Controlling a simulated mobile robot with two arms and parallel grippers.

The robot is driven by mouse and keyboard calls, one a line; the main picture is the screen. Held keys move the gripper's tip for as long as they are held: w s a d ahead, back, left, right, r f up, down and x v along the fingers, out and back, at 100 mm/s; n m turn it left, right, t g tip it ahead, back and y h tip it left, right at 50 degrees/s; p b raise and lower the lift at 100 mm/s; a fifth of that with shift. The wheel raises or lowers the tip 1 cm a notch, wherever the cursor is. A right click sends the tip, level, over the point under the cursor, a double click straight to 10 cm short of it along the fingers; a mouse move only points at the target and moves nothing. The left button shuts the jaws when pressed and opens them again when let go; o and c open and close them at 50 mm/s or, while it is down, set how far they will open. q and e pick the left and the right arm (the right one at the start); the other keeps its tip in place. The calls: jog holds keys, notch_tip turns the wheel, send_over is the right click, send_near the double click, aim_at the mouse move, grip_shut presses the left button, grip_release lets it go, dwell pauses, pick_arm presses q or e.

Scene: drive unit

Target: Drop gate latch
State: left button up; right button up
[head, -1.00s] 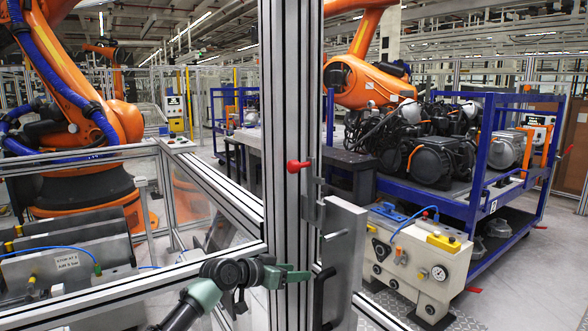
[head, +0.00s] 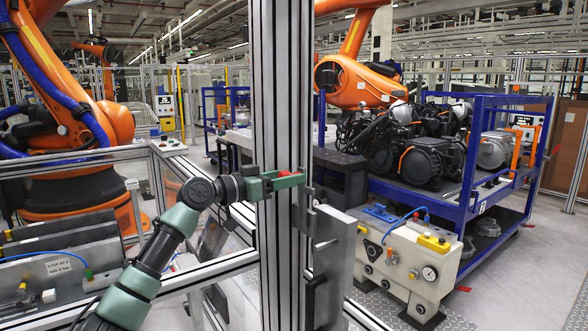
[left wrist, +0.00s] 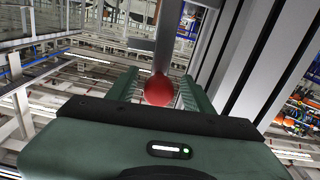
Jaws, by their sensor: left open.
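The gate latch's red knob (head: 286,173) sits on the aluminium post (head: 284,80) at the gate, mostly covered by my gripper in the head view. In the left wrist view the round red knob (left wrist: 158,90) shows between the two green fingers, at the end of a grey bar (left wrist: 168,40). My left gripper (head: 290,179) is open with its fingers on either side of the knob; contact cannot be told. A grey metal latch part (head: 307,212) is on the post below the knob. My right gripper is not in view.
Fence rails (head: 80,155) run to the left. A beige pneumatic unit (head: 408,265) and a blue rack (head: 500,190) stand on the right, beyond the post.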

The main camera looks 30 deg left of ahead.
pick_arm(q)
jog(key=shift+x, duration=1)
grip_shut()
dwell(0.7)
